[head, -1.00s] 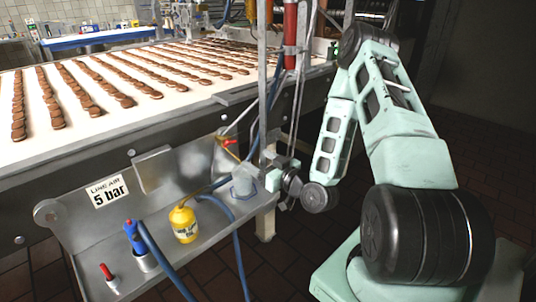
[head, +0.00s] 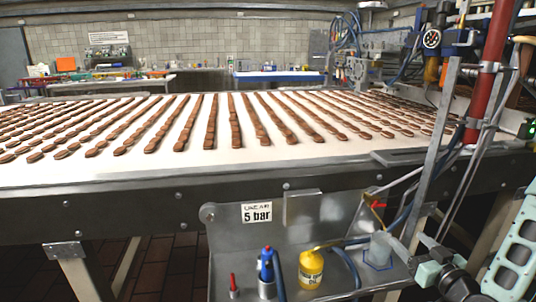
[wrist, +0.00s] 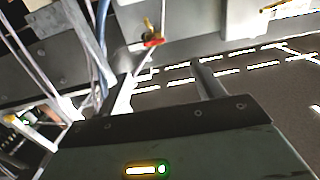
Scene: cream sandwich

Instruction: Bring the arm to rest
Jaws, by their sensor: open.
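My gripper (head: 418,262) is at the lower right of the head view, at the right end of the metal tool shelf (head: 225,252) under the conveyor. In the wrist view its two fingers (wrist: 163,84) stand apart with nothing between them. My pale green arm (head: 512,255) runs out of the right edge of the head view, so most of it is hidden.
A yellow bottle (head: 311,270), a blue-handled tool in a holder (head: 266,270) and a red-capped item (head: 233,284) stand on the shelf. Hoses and a red-handled valve (wrist: 152,40) are near the gripper. The conveyor (head: 200,170) carries rows of brown biscuits. A red pipe (head: 488,75) rises at right.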

